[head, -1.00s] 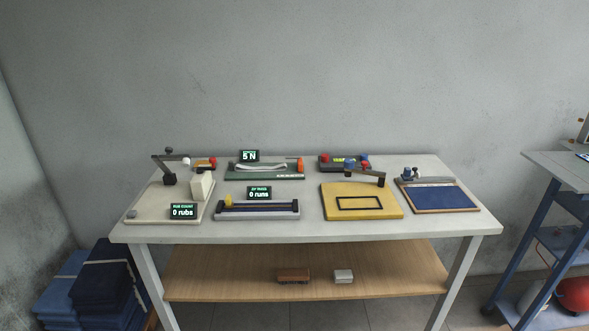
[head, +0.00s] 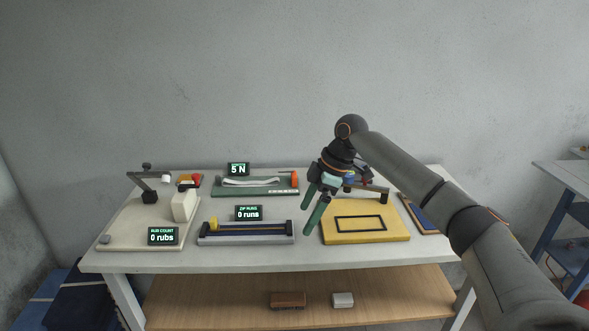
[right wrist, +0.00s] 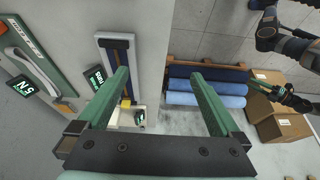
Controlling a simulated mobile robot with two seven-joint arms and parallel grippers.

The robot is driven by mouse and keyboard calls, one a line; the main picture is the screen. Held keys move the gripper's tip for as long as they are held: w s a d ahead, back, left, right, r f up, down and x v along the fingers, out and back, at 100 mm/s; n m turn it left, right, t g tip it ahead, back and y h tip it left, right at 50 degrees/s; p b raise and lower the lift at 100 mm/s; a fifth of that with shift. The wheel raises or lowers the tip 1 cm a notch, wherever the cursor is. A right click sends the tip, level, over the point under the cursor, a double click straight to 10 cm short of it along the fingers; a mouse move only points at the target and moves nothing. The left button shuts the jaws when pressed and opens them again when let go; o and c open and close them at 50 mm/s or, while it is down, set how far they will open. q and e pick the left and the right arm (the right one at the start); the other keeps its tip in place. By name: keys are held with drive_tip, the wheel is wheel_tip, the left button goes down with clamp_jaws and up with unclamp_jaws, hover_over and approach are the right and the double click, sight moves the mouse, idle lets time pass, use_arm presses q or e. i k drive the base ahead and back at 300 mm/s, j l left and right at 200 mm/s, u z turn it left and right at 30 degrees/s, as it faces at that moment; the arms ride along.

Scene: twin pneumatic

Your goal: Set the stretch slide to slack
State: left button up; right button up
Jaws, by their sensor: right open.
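The stretch device (head: 228,192) is a green base at the back of the table with a pale strap (head: 250,182) and an orange slide knob (head: 295,180) at its right end. Its display (head: 238,169) reads 5 N. The green base also shows in the right wrist view (right wrist: 38,62), at upper left. My right gripper (head: 307,217) is open and empty, above the table to the right of the device and apart from it. Its fingers also show in the right wrist view (right wrist: 158,75). What seems to be my left gripper (right wrist: 297,102) shows at that view's right edge, its jaws unclear.
The zip track (head: 246,240) with its yellow slider lies in front of the stretch device. A yellow board (head: 400,236) is to the right, below my right arm. The rub station (head: 112,240) with a lever is at left. The table's front strip is clear.

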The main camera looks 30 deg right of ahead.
sight(293, 178)
drive_tip(key=i+l, duration=0.95)
